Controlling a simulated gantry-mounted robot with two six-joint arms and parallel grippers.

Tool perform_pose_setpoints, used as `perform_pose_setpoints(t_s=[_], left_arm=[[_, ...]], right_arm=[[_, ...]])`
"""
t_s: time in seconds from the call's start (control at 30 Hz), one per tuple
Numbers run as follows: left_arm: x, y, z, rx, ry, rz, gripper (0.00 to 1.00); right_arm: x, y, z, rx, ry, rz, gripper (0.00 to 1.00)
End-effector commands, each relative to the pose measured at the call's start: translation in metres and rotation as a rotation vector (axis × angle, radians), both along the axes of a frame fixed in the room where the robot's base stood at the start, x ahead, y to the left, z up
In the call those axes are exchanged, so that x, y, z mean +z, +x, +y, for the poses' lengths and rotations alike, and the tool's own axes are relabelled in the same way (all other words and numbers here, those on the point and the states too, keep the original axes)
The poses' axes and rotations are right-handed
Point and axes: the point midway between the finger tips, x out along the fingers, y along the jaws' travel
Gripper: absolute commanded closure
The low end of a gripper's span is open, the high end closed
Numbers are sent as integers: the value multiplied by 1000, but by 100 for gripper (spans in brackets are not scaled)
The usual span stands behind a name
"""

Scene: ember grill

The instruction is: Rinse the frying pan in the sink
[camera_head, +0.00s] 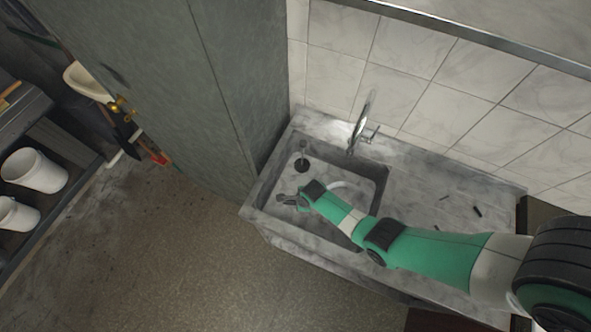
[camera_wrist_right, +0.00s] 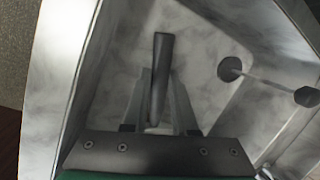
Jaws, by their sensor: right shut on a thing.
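My right gripper (camera_head: 290,201) is down in the left part of the stone sink (camera_head: 281,226). In the right wrist view, its fingers (camera_wrist_right: 158,105) are shut on a dark bar-like handle (camera_wrist_right: 161,68), which looks like the frying pan's. The handle's free end points away from the gripper. A pale curved edge (camera_head: 352,184) shows behind my right arm in the sink and may be the pan's rim. The pan's body is otherwise hidden by my arm. The faucet (camera_head: 359,127) stands at the sink's back edge. My left gripper is not in view.
A dark round drain (camera_head: 302,165) lies at the sink's back left; it also shows in the wrist view (camera_wrist_right: 230,68) with a thin rod beside it. Small dark bits (camera_head: 477,211) lie on the counter to the right. A tall grey door panel (camera_head: 170,100) stands left of the sink.

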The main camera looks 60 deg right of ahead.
Motion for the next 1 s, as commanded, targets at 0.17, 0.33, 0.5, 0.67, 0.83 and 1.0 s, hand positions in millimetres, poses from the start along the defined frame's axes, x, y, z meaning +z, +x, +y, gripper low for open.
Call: perform_pose_setpoints(t_s=[0.17,0.33,0.5,0.67,0.83,1.0], left_arm=[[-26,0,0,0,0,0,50],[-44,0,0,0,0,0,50],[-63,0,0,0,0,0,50],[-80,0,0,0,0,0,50],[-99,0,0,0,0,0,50],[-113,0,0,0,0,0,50]], right_arm=[[-27,0,-1,0,-1,-1,100],[-46,0,-1,-1,-1,-1,100],[-66,0,-1,-2,0,-1,100],[-84,0,-1,-2,0,-1,100],[-103,0,-2,-3,-1,0,100],[-119,-1,-2,-4,0,0,100]])
